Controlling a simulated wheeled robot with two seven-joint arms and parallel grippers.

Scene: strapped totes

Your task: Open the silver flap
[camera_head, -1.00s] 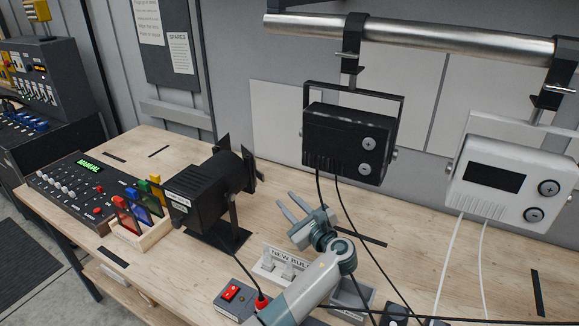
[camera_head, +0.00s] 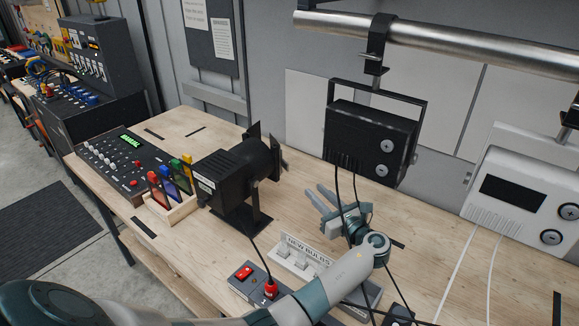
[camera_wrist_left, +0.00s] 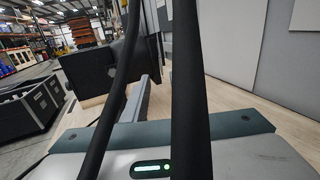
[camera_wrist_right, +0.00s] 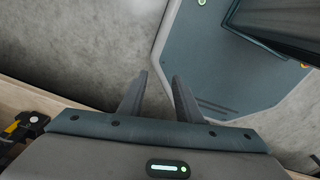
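No flap that is clearly silver shows in these frames. A black spotlight (camera_head: 235,180) stands on the bench, with dark flaps at its front: an upper flap (camera_head: 253,131) and a side flap (camera_head: 277,158). The spotlight also shows in the left wrist view (camera_wrist_left: 90,68), partly behind a cable. My left gripper (camera_head: 314,190) is open and empty, to the right of the spotlight and apart from its flaps. Black cables cross in front of this hand. My right gripper (camera_wrist_right: 160,76) is open and empty above grey floor, outside the head view.
Black cables hang from a black lamp (camera_head: 370,140) under a metal pipe (camera_head: 430,38). A white lamp (camera_head: 520,190) hangs at right. A bulb holder (camera_head: 300,255), a red-switch box (camera_head: 248,280), coloured filters (camera_head: 172,188) and a control panel (camera_head: 110,160) occupy the bench.

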